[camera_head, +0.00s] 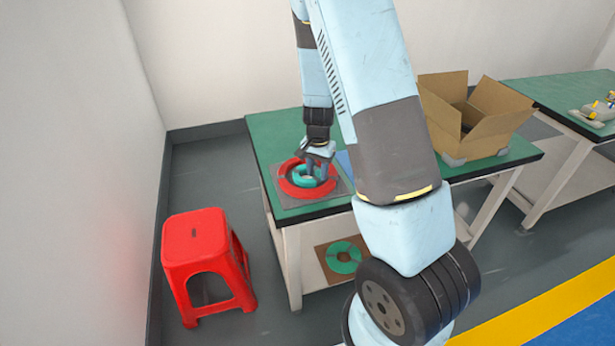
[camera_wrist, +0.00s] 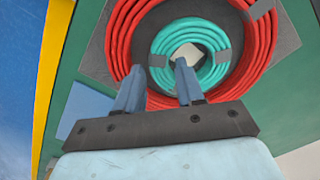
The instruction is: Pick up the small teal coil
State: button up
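The small teal coil (camera_wrist: 205,35) is a ring with grey tape bands, lying inside the larger red coil (camera_wrist: 262,60) in the wrist view. In the head view the teal coil (camera_head: 299,180) sits inside the red coil (camera_head: 289,189) on the green table, partly hidden by my gripper (camera_head: 313,172). My gripper (camera_wrist: 159,66) has its blue fingers apart, pointing at the teal coil. In the wrist view one fingertip appears just outside the left side of the ring and the other over its centre hole. Contact is not clear.
A grey square mat (camera_wrist: 285,40) lies under the coils. A blue patch (camera_wrist: 85,108) is beside it. An open cardboard box (camera_head: 480,148) stands right on the table. Another green coil (camera_head: 343,268) lies on the lower shelf. A red stool (camera_head: 195,237) stands left on the floor.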

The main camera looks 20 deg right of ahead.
jog(key=shift+f, duration=1)
jog(key=shift+c, duration=0.4)
grip_shut()
